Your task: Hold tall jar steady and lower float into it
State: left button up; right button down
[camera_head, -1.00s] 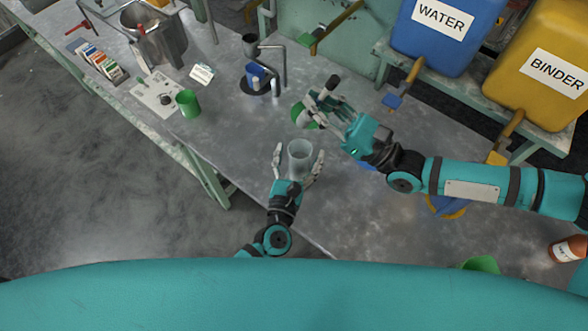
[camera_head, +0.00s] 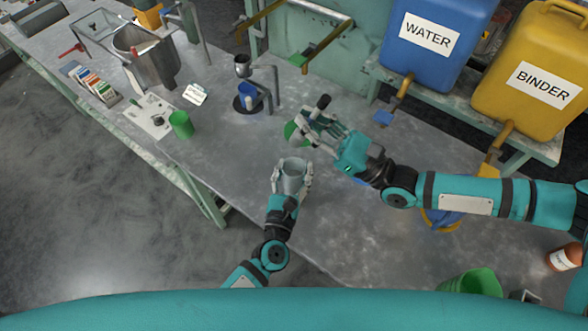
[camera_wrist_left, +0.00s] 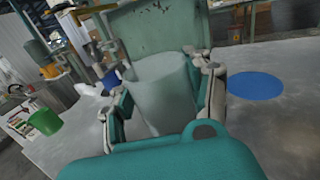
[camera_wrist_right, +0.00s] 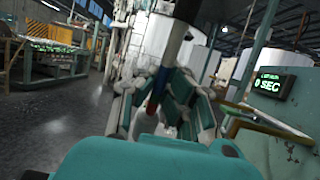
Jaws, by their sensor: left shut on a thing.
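The tall jar (camera_head: 293,174) is a clear, greyish cylinder standing upright on the bench. It fills the middle of the left wrist view (camera_wrist_left: 160,88). My left gripper (camera_head: 291,172) is shut around it, with fingers on both sides. My right gripper (camera_head: 308,128) is above the bench, behind and to the right of the jar. Its fingers are closed round a thin upright rod with dark, red and blue parts, which seems to be the float (camera_wrist_right: 160,85). The rod's dark end shows above the fingers in the head view (camera_head: 322,101). Its lower part is hidden by the fingers.
A blue disc (camera_wrist_left: 255,84) lies right of the jar. A stand with a blue cup (camera_head: 248,97) is behind. A green cup (camera_head: 181,125) is left. Bench space before the jar is clear.

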jog(key=c, duration=2)
grip_release()
jog(key=shift+f, duration=6.15)
jog(key=o, duration=0.6)
jog(key=v, duration=1.2)
jog(key=shift+f, duration=0.1)
pick_arm(q)
jog(key=o, duration=1.3)
